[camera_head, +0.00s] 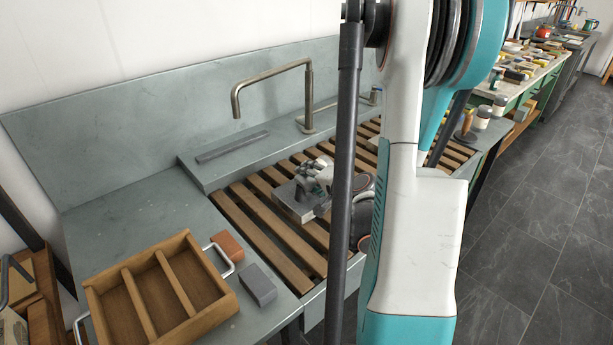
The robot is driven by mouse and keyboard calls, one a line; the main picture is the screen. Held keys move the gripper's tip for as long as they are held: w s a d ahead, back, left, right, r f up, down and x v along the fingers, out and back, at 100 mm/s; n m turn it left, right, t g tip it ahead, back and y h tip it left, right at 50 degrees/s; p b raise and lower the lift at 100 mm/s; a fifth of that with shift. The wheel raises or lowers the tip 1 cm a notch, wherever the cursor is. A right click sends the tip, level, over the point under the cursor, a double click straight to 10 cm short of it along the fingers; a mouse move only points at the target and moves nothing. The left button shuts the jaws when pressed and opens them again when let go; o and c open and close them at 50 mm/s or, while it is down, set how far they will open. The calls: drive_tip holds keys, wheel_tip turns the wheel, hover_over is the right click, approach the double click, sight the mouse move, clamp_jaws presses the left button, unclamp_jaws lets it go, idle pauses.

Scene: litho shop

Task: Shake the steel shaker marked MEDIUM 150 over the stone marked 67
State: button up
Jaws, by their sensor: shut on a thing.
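A grey stone slab (291,204) lies on the wooden slats of the sink. Its marking cannot be read from here. My gripper (317,178) is low over the slab's far right part and partly hidden behind my arm. It is shut on a small metallic thing that looks like the steel shaker, mostly covered by the fingers. The shaker's label does not show, and I cannot tell its tilt or whether it touches the stone.
A wooden divided tray (147,262) with metal handles stands at the front left, beside a reddish-brown block (228,245) and a grey block (258,285). A tap (307,95) rises behind the slats. Jars (482,117) stand at the right end. My arm blocks much of the middle.

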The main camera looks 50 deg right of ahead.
drive_tip(key=shift+s, duration=0.6)
drive_tip(key=shift+s+d, duration=0.1)
drive_tip(key=shift+s, duration=0.05)
drive_tip(key=shift+s+d+b, duration=0.1)
drive_tip(key=shift+s+d, duration=0.1)
drive_tip(key=shift+d, duration=1.5)
drive_tip(key=shift+s+d+b, duration=0.1)
drive_tip(key=shift+s+d, duration=0.05)
drive_tip(key=shift+d, duration=1.6)
drive_tip(key=shift+s+d+b, duration=0.1)
drive_tip(key=shift+s+d, duration=0.1)
drive_tip(key=shift+d, duration=1.5)
